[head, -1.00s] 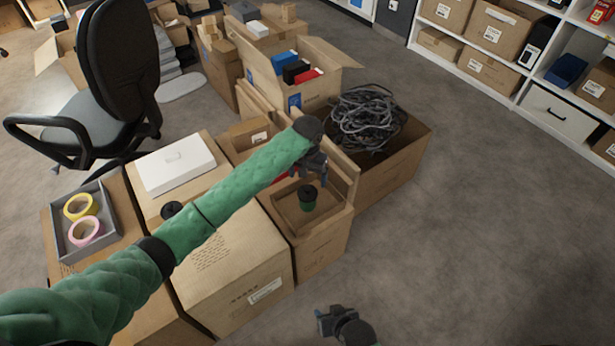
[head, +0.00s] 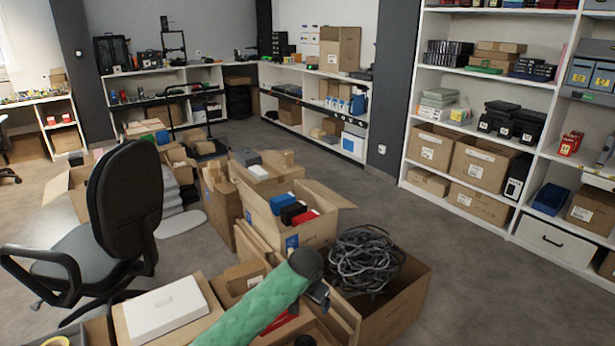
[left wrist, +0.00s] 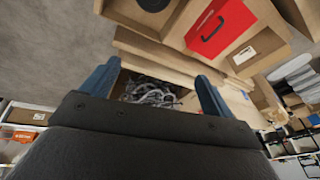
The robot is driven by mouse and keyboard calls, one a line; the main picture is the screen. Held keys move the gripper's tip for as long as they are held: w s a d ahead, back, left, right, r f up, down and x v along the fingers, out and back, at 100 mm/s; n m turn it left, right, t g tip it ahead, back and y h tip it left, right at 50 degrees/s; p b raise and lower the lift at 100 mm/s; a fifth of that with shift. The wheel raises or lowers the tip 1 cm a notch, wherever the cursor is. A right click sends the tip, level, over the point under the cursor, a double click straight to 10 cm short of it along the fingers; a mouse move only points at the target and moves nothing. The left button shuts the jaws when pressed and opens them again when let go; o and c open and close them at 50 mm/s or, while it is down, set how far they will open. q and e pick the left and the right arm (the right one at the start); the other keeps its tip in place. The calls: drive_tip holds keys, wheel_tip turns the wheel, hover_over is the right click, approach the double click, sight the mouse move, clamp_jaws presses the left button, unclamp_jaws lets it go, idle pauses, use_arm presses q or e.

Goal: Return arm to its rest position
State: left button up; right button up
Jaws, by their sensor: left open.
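My left arm, in a green sleeve, reaches in from the bottom of the head view over the cartons. My left gripper (head: 318,294) is at its end, in front of the carton of cables, and partly cut off from clear sight. In the left wrist view my left gripper (left wrist: 155,88) has its two blue fingers wide apart with nothing between them. The tangle of grey cables (left wrist: 150,94) shows beyond the fingers. A red item (left wrist: 220,27) lies in a carton near the top. My right gripper is out of view.
An open carton (head: 405,300) with grey cables (head: 362,260) stands beside the gripper. A white box (head: 165,310) sits on a carton to the left, near an office chair (head: 125,215). A carton with blue, black and red boxes (head: 265,225) stands behind. Floor at right is clear.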

use_arm(q)
wheel_tip(320, 180, up, 11)
drive_tip(key=s+t+h+p, duration=0.1)
drive_tip(key=s+t+h, duration=0.1)
drive_tip(key=t, duration=0.1)
drive_tip(key=s+a+r+n+t+p, duration=0.1)
drive_tip(key=s+a+r+n+p, duration=0.15)
drive_tip(key=s+a, duration=0.6)
drive_tip(key=s+a+f+n+g+p, duration=0.1)
drive_tip(key=s+f, duration=0.3)
drive_tip(key=s, duration=0.7)
drive_tip(key=s+a+f+g+p, duration=0.2)
drive_tip(key=s+f, duration=0.3)
drive_tip(key=s, duration=0.6)
drive_tip(key=s+a+f+n+g+p, duration=0.1)
drive_tip(key=s+a+f+g+p, duration=0.1)
drive_tip(key=s, duration=0.9)
drive_tip(key=shift+a+f+n+y+p, duration=0.5)
drive_tip(key=shift+f+p, duration=0.3)
drive_tip(key=shift+f, duration=0.4)
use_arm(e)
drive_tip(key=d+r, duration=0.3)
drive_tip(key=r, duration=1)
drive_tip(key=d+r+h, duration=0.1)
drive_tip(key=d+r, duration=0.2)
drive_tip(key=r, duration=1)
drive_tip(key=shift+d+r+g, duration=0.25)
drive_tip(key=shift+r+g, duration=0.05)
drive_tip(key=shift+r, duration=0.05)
